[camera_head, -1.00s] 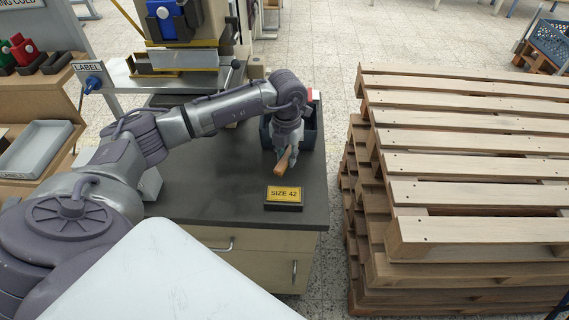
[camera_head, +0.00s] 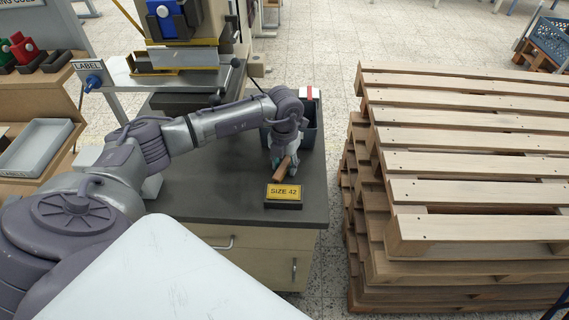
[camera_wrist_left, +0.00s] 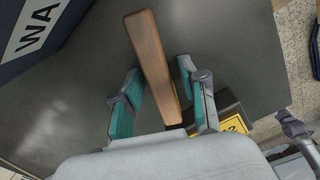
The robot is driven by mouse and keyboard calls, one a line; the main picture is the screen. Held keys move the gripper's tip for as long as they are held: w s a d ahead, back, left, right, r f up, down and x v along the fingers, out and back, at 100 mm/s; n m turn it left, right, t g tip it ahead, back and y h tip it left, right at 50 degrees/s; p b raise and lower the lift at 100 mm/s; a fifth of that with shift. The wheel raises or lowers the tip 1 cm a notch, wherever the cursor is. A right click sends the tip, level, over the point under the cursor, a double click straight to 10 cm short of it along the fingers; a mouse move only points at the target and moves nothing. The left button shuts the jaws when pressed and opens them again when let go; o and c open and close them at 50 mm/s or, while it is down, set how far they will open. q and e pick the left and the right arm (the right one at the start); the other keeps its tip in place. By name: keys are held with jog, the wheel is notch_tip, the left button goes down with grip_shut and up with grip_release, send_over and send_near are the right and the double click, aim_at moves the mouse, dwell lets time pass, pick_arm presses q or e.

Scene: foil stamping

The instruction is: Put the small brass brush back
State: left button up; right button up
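The small brass brush shows as a brown wooden handle (camera_head: 281,169); its bristles are hidden. In the left wrist view the handle (camera_wrist_left: 152,60) runs between my two teal-padded fingers. My left gripper (camera_head: 283,163) is low over the dark worktop, just behind the SIZE 42 sign. Its fingers (camera_wrist_left: 160,95) are apart, with a visible gap beside the handle, so it looks open around the brush. Whether the brush rests fully on the worktop is hard to tell.
The SIZE 42 sign (camera_head: 284,191) stands close in front of the gripper. A dark bin (camera_head: 312,135) with a red and white item stands behind it. The worktop (camera_head: 215,185) is bare to the left. Stacked pallets (camera_head: 460,160) stand to the right across a gap.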

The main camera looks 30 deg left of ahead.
aim_at(284, 164)
pick_arm(q)
notch_tip(284, 164, up, 12)
jog(key=shift+r, duration=0.2)
dwell(0.5)
jog(key=shift+s, duration=0.1)
